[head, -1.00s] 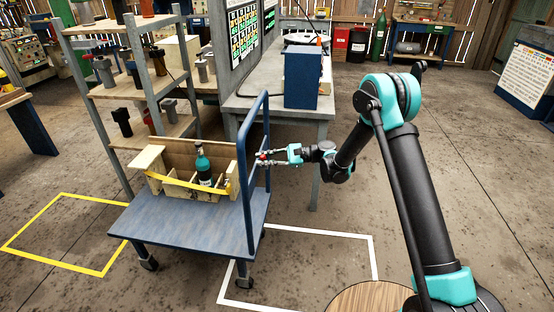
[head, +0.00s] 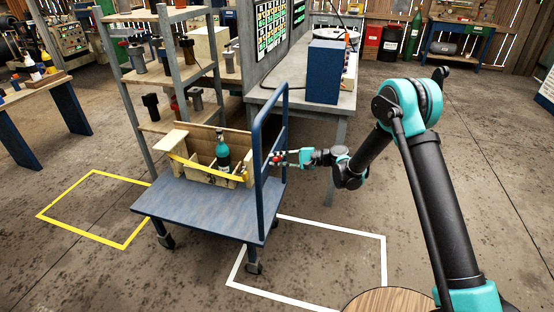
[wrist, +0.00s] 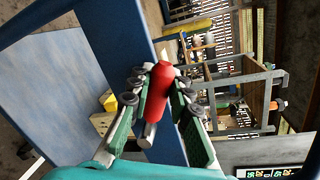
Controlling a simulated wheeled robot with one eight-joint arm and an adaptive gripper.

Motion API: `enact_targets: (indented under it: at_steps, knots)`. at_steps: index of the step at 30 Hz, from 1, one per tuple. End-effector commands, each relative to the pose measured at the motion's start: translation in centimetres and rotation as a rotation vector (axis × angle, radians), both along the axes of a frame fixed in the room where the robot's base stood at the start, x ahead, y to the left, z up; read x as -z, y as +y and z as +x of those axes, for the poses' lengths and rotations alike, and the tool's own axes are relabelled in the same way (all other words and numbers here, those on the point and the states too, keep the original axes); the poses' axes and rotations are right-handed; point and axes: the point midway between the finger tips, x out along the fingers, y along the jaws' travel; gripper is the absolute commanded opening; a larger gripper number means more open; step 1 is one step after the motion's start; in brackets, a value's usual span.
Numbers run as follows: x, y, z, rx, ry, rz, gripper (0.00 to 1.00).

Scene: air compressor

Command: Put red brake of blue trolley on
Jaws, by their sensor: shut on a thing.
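The blue trolley (head: 190,208) stands left of centre in the head view, with its upright handle frame (head: 259,165) on the right side. The red brake (wrist: 160,88) is a rounded red lever beside the blue frame post in the wrist view. It shows as a small red spot in the head view (head: 276,158). My gripper (wrist: 162,92) is shut on the red brake, with its green-padded fingers on either side of it. In the head view my gripper (head: 281,158) reaches the handle frame from the right. The brake's mounting is partly hidden.
A shelf rack (head: 163,65) and a grey workbench (head: 262,93) stand close behind. White (head: 330,229) and yellow (head: 65,194) outlines mark the floor. Open floor lies right.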

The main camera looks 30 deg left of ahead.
Motion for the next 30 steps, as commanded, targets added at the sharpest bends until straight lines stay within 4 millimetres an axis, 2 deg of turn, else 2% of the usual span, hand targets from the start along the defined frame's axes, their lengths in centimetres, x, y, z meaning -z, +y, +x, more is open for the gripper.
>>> enact_targets:
  at_steps: [9,10,15,25,30]
  knots:
    - [0.2,-0.1,-0.1,-0.002,-0.005,-0.003,0.0]
    - [0.2,-0.1,-0.1,-0.002,-0.005,-0.003,0.22]
    - [0.2,-0.1,-0.1,-0.002,-0.004,-0.002,0.41]
    - [0.1,-0.3,0.1,0.0,-0.003,-0.001,0.41]
    - [-0.3,-2.1,0.7,0.002,-0.003,-0.001,0.41]
